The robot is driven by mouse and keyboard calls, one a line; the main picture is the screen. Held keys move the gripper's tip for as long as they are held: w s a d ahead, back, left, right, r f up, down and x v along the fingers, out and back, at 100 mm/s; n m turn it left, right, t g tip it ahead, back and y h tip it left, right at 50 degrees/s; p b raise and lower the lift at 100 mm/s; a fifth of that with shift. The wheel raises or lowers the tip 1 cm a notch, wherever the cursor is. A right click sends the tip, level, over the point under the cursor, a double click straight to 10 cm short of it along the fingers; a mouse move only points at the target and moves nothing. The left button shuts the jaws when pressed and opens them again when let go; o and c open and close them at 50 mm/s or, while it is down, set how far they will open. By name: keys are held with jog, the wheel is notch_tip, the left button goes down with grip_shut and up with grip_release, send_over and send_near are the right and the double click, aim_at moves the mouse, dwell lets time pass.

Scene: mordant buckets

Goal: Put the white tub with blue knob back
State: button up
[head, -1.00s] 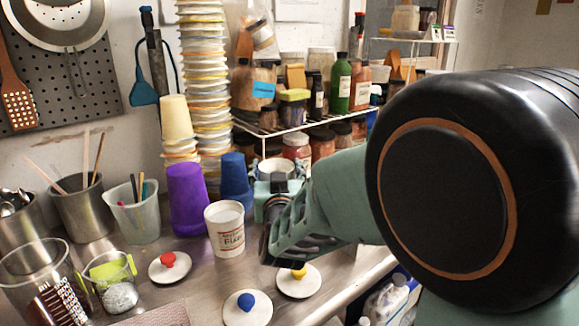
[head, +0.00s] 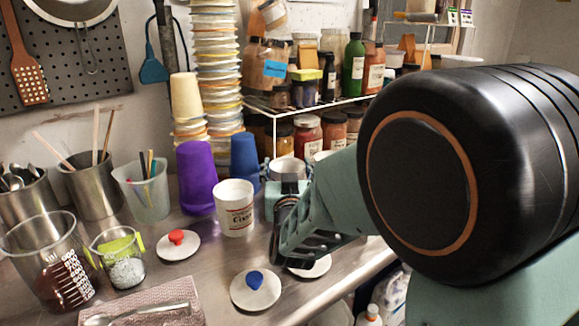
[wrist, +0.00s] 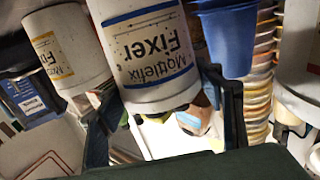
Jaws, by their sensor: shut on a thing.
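My gripper (head: 285,192) is closed around a white tub with a blue "Mottlefix Fixer" label; the tub fills the middle of the wrist view (wrist: 158,55), between the two fingers. In the head view only the tub's upper part (head: 287,168) shows behind the gripper. A round white lid with a blue knob (head: 242,296) lies flat on the table in front of the gripper, apart from the tub. Another white tub with a reddish label (head: 236,212) stands open just left of the gripper. My arm hides the tub's lower part.
A white lid with a red knob (head: 172,252) lies at left. Another lid (head: 318,268) is mostly hidden under my gripper. Purple (head: 196,175) and blue (head: 244,160) cups stand behind, near a wire shelf of jars (head: 345,100). A white tub with a yellow label (wrist: 65,45) stands close by.

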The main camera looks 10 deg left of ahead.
jog(key=shift+f+b, duration=0.55)
jog(key=shift+b, duration=0.05)
jog(key=o, duration=1.9)
